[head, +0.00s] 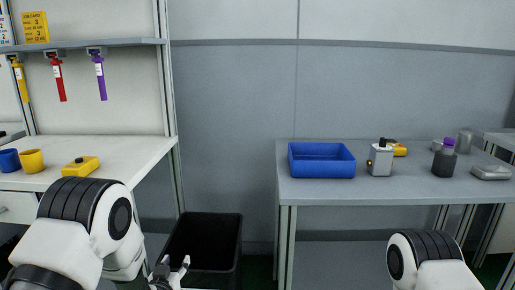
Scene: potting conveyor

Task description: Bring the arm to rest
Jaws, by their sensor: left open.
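My left arm comes in from the lower left, white with black bands. Its gripper (170,270) shows at the bottom edge, open, with nothing seen between its fingers. It appears in front of the black bin (213,240); I cannot tell how far apart they are. My right arm (428,255) comes in at the lower right, and its gripper is out of the picture.
At left a white bench (130,150) holds a blue cup (9,161), a yellow cup (32,161) and a yellow box (81,166). At right a grey table (330,191) holds a blue tray (321,176), a grey device (380,158) and several small items. Between them is a gap.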

